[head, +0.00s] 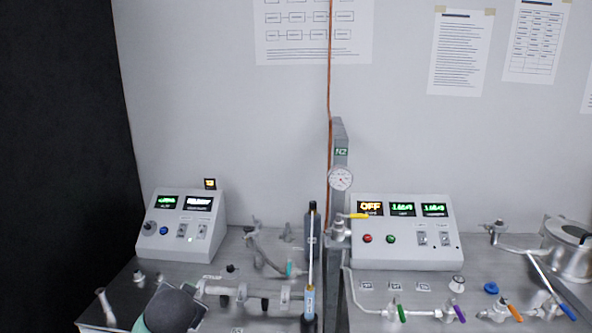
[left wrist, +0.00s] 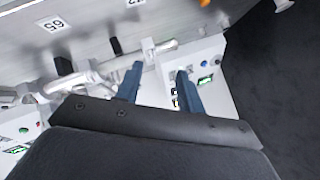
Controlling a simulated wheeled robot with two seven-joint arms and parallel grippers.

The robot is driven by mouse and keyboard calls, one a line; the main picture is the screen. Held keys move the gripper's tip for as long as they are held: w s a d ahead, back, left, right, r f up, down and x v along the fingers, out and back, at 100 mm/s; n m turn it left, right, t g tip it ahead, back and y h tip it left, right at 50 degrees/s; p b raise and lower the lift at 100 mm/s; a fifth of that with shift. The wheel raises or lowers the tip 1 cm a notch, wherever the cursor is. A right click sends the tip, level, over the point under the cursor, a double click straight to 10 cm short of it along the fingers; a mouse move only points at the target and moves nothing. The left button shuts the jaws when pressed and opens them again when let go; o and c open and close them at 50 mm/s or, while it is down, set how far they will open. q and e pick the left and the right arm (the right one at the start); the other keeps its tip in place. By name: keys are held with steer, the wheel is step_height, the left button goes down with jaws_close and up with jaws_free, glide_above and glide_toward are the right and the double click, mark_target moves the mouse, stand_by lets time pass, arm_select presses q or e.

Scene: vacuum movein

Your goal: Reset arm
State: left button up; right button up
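My left gripper (left wrist: 160,69) shows in the left wrist view. Its two blue-grey fingers stand apart with nothing between them, so it is open and empty. Beyond the fingers are the bench top and a white control box with small green displays. In the head view I cannot make out the left gripper's fingers. A dark rounded shape (head: 172,310) with a pale green edge is at the bottom left there, and I cannot tell whether it is part of my arm. My right gripper is in neither view.
Two sloped control boxes stand on the bench, one left (head: 182,226) and one right (head: 407,232); the right one reads OFF. Between them are a grey post with a gauge (head: 340,178) and an upright tube with a blue lower part (head: 309,300). Valves and pipes crowd the front.

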arm_select(q)
steer(key=s+d+f+n+g+h+b, duration=0.1)
steer(key=s+d+f+g, duration=0.2)
steer(key=s+f, duration=0.8)
steer(key=s+d+f+g+h+b, duration=0.1)
steer(key=s+d+f, duration=0.3)
steer(key=s+f, duration=0.8)
steer(key=s+d+f+n+g+h+b, duration=0.1)
steer(key=s+d+f+g+h+b, duration=0.1)
steer(key=s+f, duration=0.9)
steer(key=shift+s+d+f+n+g+b, duration=0.25)
steer(key=shift+s+d+g+b, duration=0.45)
steer(key=shift+g, duration=0.6)
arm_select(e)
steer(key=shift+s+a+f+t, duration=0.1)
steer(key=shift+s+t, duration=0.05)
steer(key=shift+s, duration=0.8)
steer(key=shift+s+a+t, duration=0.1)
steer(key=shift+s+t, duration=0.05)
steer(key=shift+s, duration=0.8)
arm_select(q)
steer(key=shift+s, duration=0.1)
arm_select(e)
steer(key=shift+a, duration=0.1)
